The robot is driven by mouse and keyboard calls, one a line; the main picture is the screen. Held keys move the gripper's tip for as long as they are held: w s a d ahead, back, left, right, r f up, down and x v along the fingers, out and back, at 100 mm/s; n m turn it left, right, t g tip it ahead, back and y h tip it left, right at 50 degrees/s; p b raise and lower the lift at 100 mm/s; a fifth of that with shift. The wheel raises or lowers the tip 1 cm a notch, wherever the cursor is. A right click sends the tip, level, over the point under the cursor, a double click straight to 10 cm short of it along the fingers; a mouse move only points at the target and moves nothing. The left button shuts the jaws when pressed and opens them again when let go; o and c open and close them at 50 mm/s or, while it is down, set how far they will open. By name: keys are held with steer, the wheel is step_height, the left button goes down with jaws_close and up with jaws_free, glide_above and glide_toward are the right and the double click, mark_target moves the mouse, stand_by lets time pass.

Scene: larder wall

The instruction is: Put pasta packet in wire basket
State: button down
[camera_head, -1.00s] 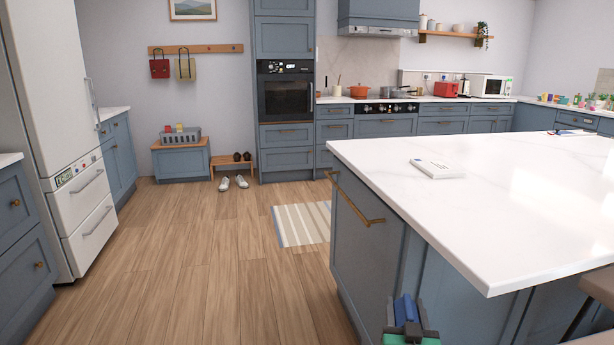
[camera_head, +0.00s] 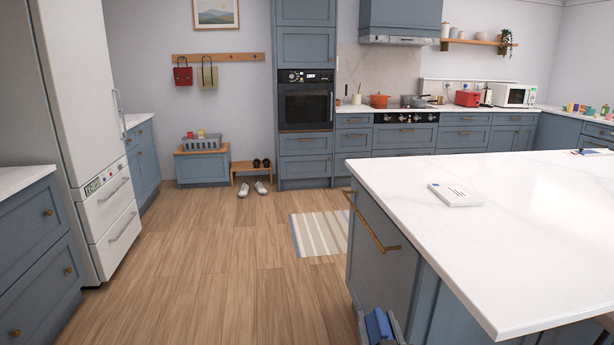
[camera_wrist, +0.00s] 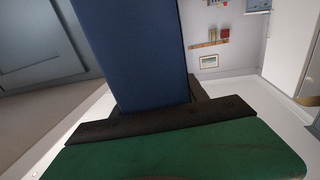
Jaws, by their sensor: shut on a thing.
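A blue thing (camera_wrist: 135,50), which looks like the pasta packet, is held in my gripper (camera_wrist: 158,120). In the wrist view it rises from the dark jaw pad above a green part. Its label is not visible. In the head view only its blue top (camera_head: 378,325) shows at the bottom edge, beside the island. A grey basket with slotted sides (camera_head: 202,145) sits on the low bench by the far wall, well away from my gripper. I cannot tell whether it is wire. Small red and yellow items show at its top.
The white-topped island (camera_head: 480,240) fills the right side, close to my arm. The fridge (camera_head: 85,120) and a counter stand on the left. Open wooden floor (camera_head: 215,250) lies between. A striped rug (camera_head: 318,233), shoes and a small stool (camera_head: 245,170) are farther off.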

steer(key=s+r+p, duration=0.2)
steer(key=r+p, duration=0.5)
steer(key=r, duration=0.2)
steer(key=s+r+p, duration=0.2)
steer(key=r+p, duration=0.4)
steer(key=r, duration=0.3)
steer(key=shift+r+p, duration=0.25)
steer(key=shift+p, duration=0.1)
steer(key=shift+s, duration=0.1)
